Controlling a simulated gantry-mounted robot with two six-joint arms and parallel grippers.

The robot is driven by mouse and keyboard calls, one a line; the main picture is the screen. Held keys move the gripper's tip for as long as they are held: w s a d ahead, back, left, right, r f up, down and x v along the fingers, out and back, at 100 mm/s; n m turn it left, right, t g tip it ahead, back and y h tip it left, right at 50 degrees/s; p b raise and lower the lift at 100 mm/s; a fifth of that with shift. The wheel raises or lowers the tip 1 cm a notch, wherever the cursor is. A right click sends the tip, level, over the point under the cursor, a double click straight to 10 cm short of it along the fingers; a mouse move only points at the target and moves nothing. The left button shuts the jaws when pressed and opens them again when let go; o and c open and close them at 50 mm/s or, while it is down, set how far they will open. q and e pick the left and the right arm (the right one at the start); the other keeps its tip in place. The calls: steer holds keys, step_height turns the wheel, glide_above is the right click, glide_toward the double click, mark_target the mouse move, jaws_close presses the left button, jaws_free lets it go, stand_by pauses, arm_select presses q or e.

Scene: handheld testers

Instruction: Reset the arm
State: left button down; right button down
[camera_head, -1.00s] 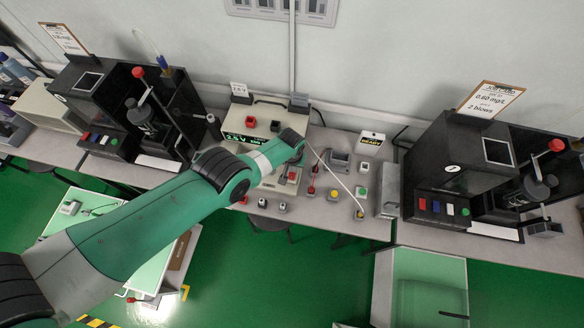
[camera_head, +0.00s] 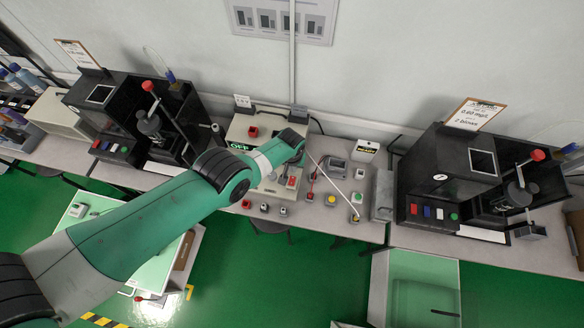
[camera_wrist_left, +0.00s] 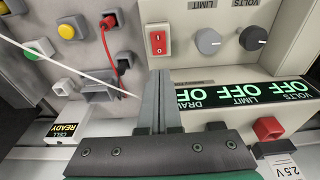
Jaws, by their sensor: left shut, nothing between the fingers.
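My left arm (camera_head: 150,215) reaches from the lower left to the power supply (camera_head: 241,128) on the middle bench. In the head view its wrist hides the fingers. In the left wrist view my left gripper (camera_wrist_left: 160,78) is shut with nothing between its fingers. Its tips appear just below a red rocker switch (camera_wrist_left: 158,42); whether they touch anything is unclear. The supply's display (camera_wrist_left: 245,92) shows OFF in green. My right gripper is not in view.
A tester (camera_head: 135,115) stands left, another (camera_head: 450,175) right. Small switches and a yellow button (camera_head: 331,199) crowd the middle bench. A red lead and a white line (camera_wrist_left: 75,68) cross near the fingers. A READY sign (camera_head: 366,148) stands behind.

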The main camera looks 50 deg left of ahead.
arm_select(q)
steer(key=shift+r, duration=0.3)
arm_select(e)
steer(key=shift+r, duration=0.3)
